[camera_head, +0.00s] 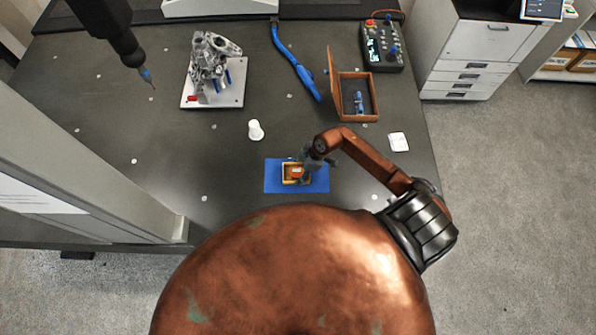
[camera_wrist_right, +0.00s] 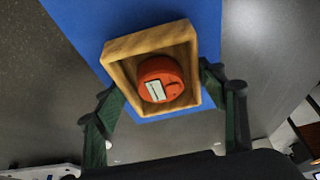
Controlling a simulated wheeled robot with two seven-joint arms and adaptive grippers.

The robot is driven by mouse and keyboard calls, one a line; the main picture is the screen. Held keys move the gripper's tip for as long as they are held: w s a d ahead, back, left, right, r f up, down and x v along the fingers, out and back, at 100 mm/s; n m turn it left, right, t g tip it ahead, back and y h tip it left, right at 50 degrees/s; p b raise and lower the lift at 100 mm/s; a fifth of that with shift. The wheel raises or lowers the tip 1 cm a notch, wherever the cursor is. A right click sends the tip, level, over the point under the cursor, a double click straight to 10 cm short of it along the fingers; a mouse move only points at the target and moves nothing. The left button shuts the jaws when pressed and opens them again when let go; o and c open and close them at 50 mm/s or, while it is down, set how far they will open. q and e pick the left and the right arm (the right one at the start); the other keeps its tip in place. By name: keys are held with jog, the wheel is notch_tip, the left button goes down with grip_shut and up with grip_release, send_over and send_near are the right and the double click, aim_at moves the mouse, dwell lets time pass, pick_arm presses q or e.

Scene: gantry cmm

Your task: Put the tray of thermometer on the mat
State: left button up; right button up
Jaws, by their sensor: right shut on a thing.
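The small wooden tray (camera_head: 284,179) with the round orange thermometer (camera_head: 297,172) inside appears over the blue mat (camera_head: 272,185) in the head view. My right gripper (camera_head: 306,168) reaches in from the right and is shut on the tray. In the right wrist view the tray (camera_wrist_right: 122,50) sits between the two dark green fingers (camera_wrist_right: 163,84), with the thermometer (camera_wrist_right: 160,80) lying in it. I cannot tell whether the tray touches the mat. My left gripper is not in view.
A white cup (camera_head: 256,131) stands behind the mat. An open brown box (camera_head: 371,99), a blue tool (camera_head: 296,62), a metal part on a plate (camera_head: 226,95) and a control box (camera_head: 382,47) lie farther back. The grey gantry column (camera_head: 100,130) rises at left.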

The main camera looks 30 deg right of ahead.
jog(key=shift+f, duration=0.1)
jog(key=o, duration=1.2)
jog(key=shift+c, duration=0.2)
jog(key=v, duration=1.2)
jog(key=shift+p, duration=0.35)
